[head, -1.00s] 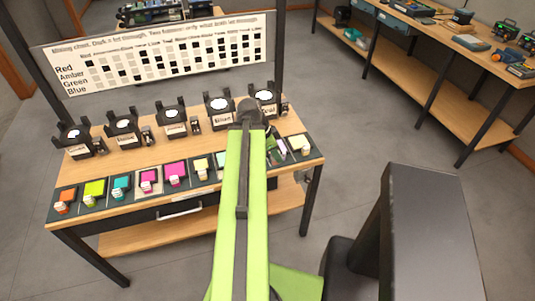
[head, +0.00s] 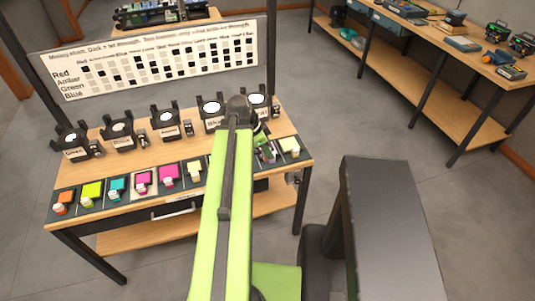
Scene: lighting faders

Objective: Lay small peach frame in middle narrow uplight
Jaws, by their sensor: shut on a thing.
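A row of several black uplights with white lit discs stands along the back of the wooden bench. The middle one of the row (head: 168,120) has a paper label on its front and nothing visible lying over its light. My green arm reaches up across the bench and covers part of the rack and the space in front of the right-hand uplights. My gripper is hidden behind the arm, so its fingers and anything in them do not show. I cannot make out the small peach frame.
A dark rack along the bench's front edge holds coloured frames: orange (head: 65,197), lime (head: 92,189), teal (head: 118,184), magenta (head: 143,178), pink (head: 168,172) and pale ones (head: 193,168). A mixing chart (head: 150,60) stands behind the uplights. Small black blocks stand beside the uplights.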

